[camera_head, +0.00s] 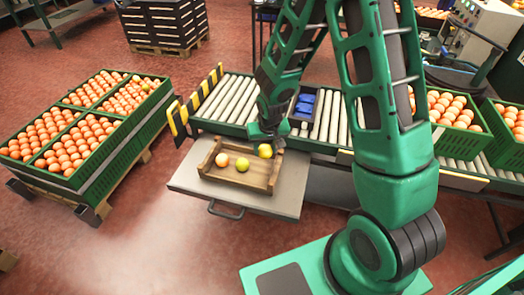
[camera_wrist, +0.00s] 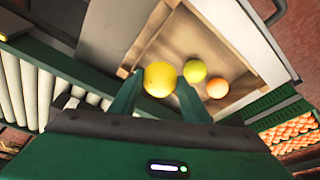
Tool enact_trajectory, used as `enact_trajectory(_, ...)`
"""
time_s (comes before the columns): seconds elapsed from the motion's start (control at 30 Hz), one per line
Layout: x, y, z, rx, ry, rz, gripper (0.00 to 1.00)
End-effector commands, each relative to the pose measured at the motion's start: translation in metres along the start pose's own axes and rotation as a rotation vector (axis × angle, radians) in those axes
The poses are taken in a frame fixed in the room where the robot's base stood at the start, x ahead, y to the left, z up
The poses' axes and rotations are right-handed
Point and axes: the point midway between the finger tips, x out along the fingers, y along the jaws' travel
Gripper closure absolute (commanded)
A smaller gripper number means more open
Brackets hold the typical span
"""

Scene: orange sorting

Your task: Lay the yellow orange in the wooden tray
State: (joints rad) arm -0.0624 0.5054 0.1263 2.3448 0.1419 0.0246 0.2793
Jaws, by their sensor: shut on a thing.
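My gripper (camera_wrist: 160,92) is shut on a yellow orange (camera_wrist: 159,79), held between its two green fingers. In the head view the yellow orange (camera_head: 265,150) shows at the gripper's lower end, over the back right part of the wooden tray (camera_head: 268,182). I cannot tell whether it touches the tray. The tray sits on a grey platform (camera_head: 185,182).
A roller conveyor (camera_head: 228,100) runs behind the platform, with a blue item (camera_head: 305,104) in a dark box on it. Green crates of oranges (camera_head: 85,120) stand on a pallet at the left. More crates (camera_head: 455,108) stand at the right. Red floor is clear in front.

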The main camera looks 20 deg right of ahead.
Motion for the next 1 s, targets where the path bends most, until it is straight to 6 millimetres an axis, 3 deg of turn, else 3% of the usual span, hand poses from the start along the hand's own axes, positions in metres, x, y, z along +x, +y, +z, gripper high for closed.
enact_trajectory(0.27,0.007,-0.01,0.01,0.033,0.003,0.009,0.81)
enact_trajectory(1.0,0.065,-0.01,0.025,0.031,0.002,0.009,0.81)
